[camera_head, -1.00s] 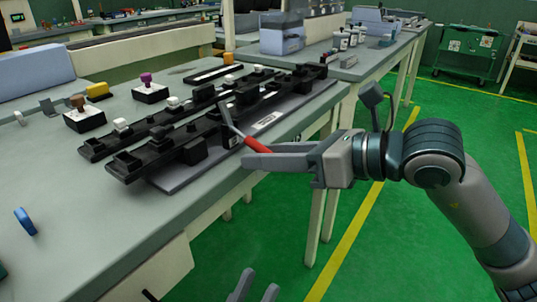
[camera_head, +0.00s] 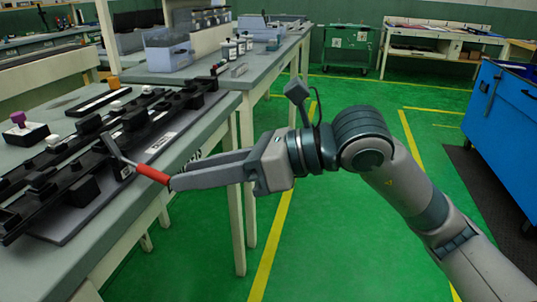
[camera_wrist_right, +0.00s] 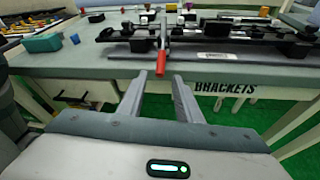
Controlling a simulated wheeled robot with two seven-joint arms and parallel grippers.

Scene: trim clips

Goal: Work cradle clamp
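The clamp's red handle (camera_head: 152,174) is on a metal lever that slopes down towards me from the black cradle fixture (camera_head: 83,192) on the bench. My right gripper (camera_head: 173,184) points left, with its fingertips just at the free end of the handle. In the right wrist view the gripper (camera_wrist_right: 160,75) is open, its two fingers apart. There the red handle (camera_wrist_right: 162,62) stands just beyond and between the fingertips. Nothing is held. My left gripper is out of view.
The bench (camera_head: 128,238) carries the fixture's long black rails and a small tray with a purple knob (camera_head: 18,118). A blue cabinet (camera_head: 507,130) stands at the right. Green floor is clear around my right arm.

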